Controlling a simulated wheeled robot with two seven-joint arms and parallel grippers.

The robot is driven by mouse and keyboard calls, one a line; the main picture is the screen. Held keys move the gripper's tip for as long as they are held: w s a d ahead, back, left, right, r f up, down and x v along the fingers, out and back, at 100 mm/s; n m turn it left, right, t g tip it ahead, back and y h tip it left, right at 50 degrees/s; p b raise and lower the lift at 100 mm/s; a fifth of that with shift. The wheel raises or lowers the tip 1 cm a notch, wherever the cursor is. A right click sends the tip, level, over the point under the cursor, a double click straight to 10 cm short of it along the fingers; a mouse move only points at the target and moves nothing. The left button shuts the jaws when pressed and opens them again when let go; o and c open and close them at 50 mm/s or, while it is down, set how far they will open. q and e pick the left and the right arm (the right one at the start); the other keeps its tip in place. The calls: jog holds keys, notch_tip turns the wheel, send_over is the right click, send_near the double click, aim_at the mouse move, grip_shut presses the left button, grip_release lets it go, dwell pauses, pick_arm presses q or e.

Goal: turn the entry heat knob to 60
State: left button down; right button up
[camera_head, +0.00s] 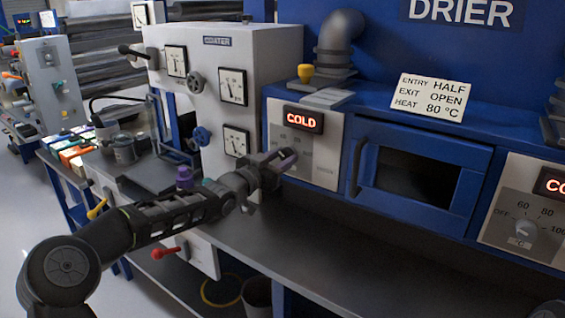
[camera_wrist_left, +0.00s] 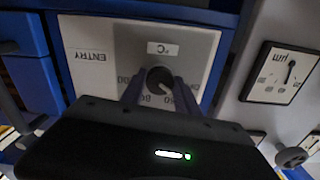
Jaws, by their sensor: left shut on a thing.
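The entry heat panel (camera_head: 328,160) is a pale plate on the blue drier, under a red display (camera_head: 304,120) reading COLD. Its dial numbers are partly covered by my left gripper (camera_head: 280,160), which hides the knob in the head view. In the left wrist view, the panel (camera_wrist_left: 95,35) appears upside down with the word ENTRY. The dark round entry heat knob (camera_wrist_left: 160,79) sits between the two fingers of my left gripper (camera_wrist_left: 160,92), which is shut on it. The pointer's exact setting is not clear. My right gripper is not in view.
A second heat panel (camera_head: 490,220) with its own knob (camera_head: 522,230) is at the right. A blue oven-like door (camera_head: 415,175) lies between the panels. A white card (camera_head: 432,97) reads entry half, exit open, heat 80 °C. A dark bench (camera_head: 350,240) runs below.

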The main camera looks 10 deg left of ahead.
pick_arm(q)
jog(key=m+b, duration=0.1)
jog(key=m, duration=0.2)
jog(key=shift+m, duration=0.3)
jog(key=shift+m+b, duration=0.7)
jog(key=shift+m, duration=0.6)
jog(key=c, duration=0.9)
grip_release()
jog(key=v, duration=0.7)
jog(key=shift+s+b, duration=0.35)
jog(key=shift+b, duration=0.1)
